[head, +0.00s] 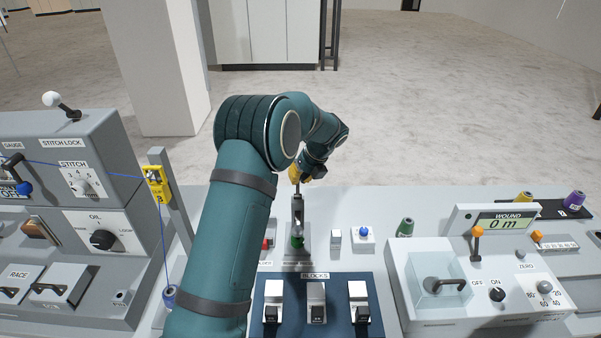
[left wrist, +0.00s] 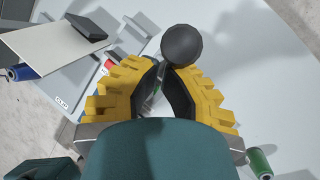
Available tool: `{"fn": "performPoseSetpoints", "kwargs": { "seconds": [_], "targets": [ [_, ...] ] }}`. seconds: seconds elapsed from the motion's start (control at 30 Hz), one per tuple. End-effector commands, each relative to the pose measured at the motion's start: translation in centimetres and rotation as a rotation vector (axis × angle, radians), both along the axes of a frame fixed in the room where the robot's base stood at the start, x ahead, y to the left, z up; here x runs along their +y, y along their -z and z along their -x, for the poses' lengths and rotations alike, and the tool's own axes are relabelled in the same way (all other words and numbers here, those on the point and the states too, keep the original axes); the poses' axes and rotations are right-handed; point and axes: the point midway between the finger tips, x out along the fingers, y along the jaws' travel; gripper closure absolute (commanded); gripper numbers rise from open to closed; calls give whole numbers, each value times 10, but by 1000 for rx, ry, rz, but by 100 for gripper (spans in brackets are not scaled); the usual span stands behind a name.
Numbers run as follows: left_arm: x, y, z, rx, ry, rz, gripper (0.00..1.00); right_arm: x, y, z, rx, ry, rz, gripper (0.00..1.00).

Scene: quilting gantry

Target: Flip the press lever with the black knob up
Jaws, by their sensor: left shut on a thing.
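The press (head: 298,256) stands on the table behind the blocks panel, with a grey upright part and a small green piece low on it. Its lever's black knob (left wrist: 181,45) shows large in the left wrist view, just beyond the fingertips. My left gripper (head: 296,175) has yellow padded fingers and is at the top of the press in the head view. In the left wrist view, my left gripper (left wrist: 164,75) is closed around the lever just below the knob. The fingers hide most of the lever's shaft. My right gripper is not in view.
The dark blue blocks panel (head: 338,284) lies in front of the press. A small white block (head: 336,239) and a blue-knobbed switch (head: 364,234) stand to its right, with a green spool (head: 404,228) farther right. The winder box (head: 415,285) is at right. My left arm covers the table left of the press.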

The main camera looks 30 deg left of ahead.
Motion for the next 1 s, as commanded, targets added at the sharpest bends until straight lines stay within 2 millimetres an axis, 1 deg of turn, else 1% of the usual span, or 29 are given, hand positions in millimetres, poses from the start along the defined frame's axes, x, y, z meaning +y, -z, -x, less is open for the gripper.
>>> {"fn": "performPoseSetpoints", "kwargs": {
  "seconds": [0.03, 0.47, 0.8, 1.0],
  "targets": [
    [1, 0, 0, 0, -1, -1, 100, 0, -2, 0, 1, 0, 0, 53],
    [0, 2, 1, 2, -1, -1, 100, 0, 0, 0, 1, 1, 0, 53],
    [-8, 2, 13, 1, 0, -1, 100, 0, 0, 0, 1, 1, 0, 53],
    [-13, -2, 14, 0, 1, 0, 100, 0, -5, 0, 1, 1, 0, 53]
  ]
}}
